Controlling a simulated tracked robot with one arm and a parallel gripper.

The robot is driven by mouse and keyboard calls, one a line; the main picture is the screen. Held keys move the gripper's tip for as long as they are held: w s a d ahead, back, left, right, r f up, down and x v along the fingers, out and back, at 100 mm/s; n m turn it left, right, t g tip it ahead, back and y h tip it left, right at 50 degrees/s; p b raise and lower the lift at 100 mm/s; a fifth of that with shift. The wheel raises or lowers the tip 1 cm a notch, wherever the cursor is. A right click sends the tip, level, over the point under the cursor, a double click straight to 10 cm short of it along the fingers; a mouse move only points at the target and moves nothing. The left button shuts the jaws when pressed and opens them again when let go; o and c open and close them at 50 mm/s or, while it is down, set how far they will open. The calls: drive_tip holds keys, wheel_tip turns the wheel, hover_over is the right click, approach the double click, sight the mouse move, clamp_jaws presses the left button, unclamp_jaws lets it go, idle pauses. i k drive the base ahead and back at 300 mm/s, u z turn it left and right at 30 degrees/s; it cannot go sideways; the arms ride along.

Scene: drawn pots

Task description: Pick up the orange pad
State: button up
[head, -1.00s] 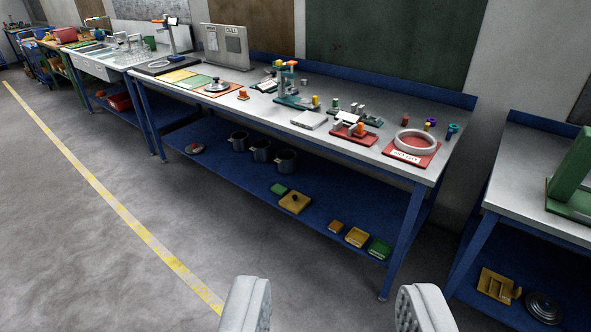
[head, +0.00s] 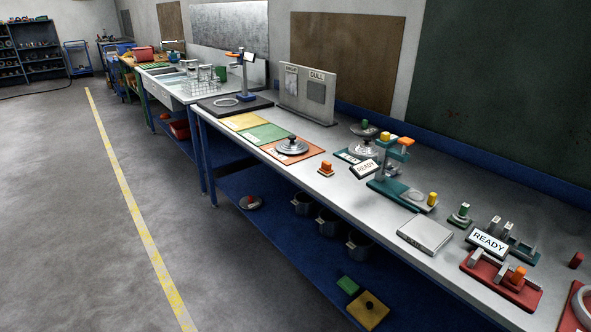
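A small orange block with a knob-like top (head: 326,169) stands on the workbench near its front edge. It may be the orange pad, but I cannot tell for sure. A flat orange mat (head: 315,151) lies to its left, with a grey pot lid (head: 292,146) on it. Another small orange piece (head: 518,275) sits on a red fixture (head: 520,293) at the lower right. My gripper is out of view.
Yellow (head: 243,121) and green (head: 264,134) mats lie left of the orange one. A teal stand (head: 385,187) and a grey plate (head: 425,234) occupy the bench to the right. Pots (head: 328,224) stand on the lower shelf (head: 275,225). The floor left of the bench is clear.

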sight(326, 170)
drive_tip(key=i, duration=1.6)
drive_tip(key=z, duration=0.45)
drive_tip(key=i, duration=1.35)
drive_tip(key=z, duration=0.25)
